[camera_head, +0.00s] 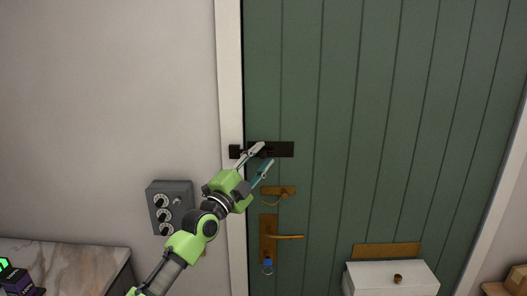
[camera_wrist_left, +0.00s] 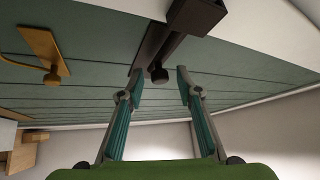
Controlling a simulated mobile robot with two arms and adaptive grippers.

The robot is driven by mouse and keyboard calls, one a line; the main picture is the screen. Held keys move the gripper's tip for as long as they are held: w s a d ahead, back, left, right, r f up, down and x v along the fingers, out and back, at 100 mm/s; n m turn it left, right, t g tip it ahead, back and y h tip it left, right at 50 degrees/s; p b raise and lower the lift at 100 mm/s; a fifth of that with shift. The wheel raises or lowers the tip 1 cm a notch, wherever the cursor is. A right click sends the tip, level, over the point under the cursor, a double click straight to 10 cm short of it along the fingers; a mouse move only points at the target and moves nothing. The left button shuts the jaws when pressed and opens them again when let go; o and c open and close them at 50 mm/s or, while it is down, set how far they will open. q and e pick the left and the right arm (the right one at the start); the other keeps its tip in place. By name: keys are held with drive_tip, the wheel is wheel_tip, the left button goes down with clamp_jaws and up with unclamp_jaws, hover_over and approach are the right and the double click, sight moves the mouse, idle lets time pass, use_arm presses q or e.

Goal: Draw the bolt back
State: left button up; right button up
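The dark bolt (camera_head: 284,149) is mounted flat on the green door near its left edge. Its dark keeper (camera_head: 235,151) sits on the white frame. In the left wrist view the bolt (camera_wrist_left: 148,48) has a round knob (camera_wrist_left: 159,75), and its bar runs to the keeper (camera_wrist_left: 196,14). My left gripper (camera_head: 262,158) is at the bolt, its fingers apart. In the wrist view the gripper (camera_wrist_left: 158,84) is open, with the knob in line with the gap, close to the fingertips. Contact cannot be told. My right gripper is not in view.
Below the bolt are a brass fitting (camera_head: 278,190), a brass lever handle (camera_head: 289,237) and a key with a blue tag (camera_head: 267,264). A grey dial box (camera_head: 184,190) is on the wall. A marble-topped counter (camera_head: 70,258) and a white cabinet (camera_head: 375,283) stand low.

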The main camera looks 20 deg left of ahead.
use_arm(q)
drive_tip(key=shift+x, duration=0.8)
drive_tip(key=shift+c, duration=0.3)
clamp_jaws()
drive_tip(key=d+p, duration=0.1)
drive_tip(key=d, duration=0.1)
drive_tip(key=w+d+p, duration=0.1)
drive_tip(key=d, duration=0.1)
drive_tip(key=shift+w+d+r, duration=0.1)
drive_tip(key=shift+d+r, duration=0.1)
drive_tip(key=shift+d, duration=0.1)
drive_tip(key=shift+a, duration=0.1)
drive_tip(key=shift+o, duration=0.3)
unclamp_jaws()
drive_tip(key=shift+w+d+f, duration=0.1)
drive_tip(key=shift+d+f, duration=0.05)
drive_tip(key=shift+d, duration=0.15)
